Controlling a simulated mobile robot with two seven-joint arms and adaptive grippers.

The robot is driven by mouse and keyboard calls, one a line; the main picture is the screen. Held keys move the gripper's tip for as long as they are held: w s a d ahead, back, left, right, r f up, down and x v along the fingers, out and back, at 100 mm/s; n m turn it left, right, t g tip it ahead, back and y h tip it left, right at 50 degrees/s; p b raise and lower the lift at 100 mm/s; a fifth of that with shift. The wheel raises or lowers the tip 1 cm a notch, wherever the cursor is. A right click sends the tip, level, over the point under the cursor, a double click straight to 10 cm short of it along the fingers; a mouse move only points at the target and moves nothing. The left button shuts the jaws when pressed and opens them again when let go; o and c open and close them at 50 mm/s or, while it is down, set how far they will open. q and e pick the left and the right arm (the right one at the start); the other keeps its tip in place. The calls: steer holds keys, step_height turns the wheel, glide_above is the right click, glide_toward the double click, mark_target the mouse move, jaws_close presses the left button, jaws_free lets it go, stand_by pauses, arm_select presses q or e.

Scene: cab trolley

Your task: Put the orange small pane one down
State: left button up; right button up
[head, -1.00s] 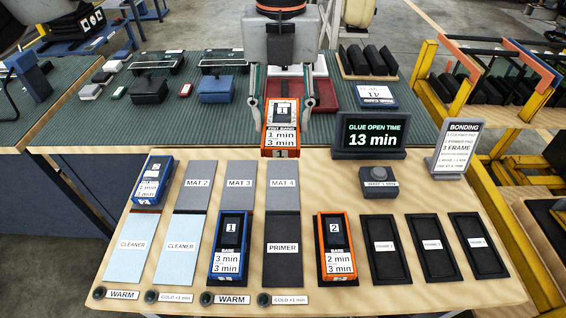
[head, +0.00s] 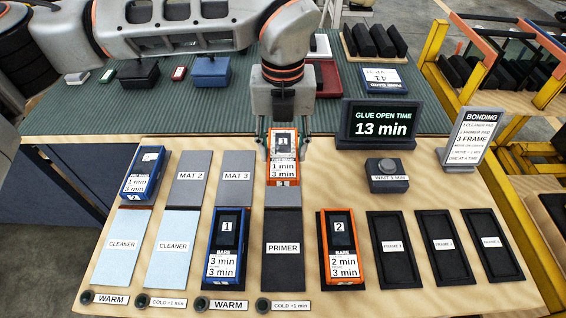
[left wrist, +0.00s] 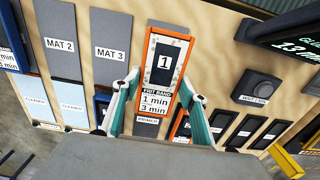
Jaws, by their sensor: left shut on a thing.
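The orange small pane one (head: 284,172) has an orange frame, a dark glass marked 1 and a white label reading frit band, 1 min, 3 min. It also shows in the left wrist view (left wrist: 163,85). My left gripper (head: 285,148) is shut on it, one finger at each side. The pane is over the fourth mat (head: 284,197) and hides its label. I cannot tell whether the pane touches the mat. In the left wrist view both fingers (left wrist: 165,92) flank the pane. My right gripper is not in view.
A blue pane (head: 142,187) lies on the first mat; Mat 2 (head: 188,178) and Mat 3 (head: 236,180) are bare. A blue pane (head: 226,246) and an orange pane two (head: 339,246) lie in front. The timer display (head: 378,124) and wait button (head: 388,176) stand to the right.

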mark_target(283, 165)
arm_select(q)
steer(key=shift+f, duration=0.6)
step_height(283, 165, down, 4)
steer(key=shift+f+b, duration=0.15)
steer(key=shift+b, duration=0.2)
steer(key=o, duration=1.2)
steer(key=shift+o, duration=0.2)
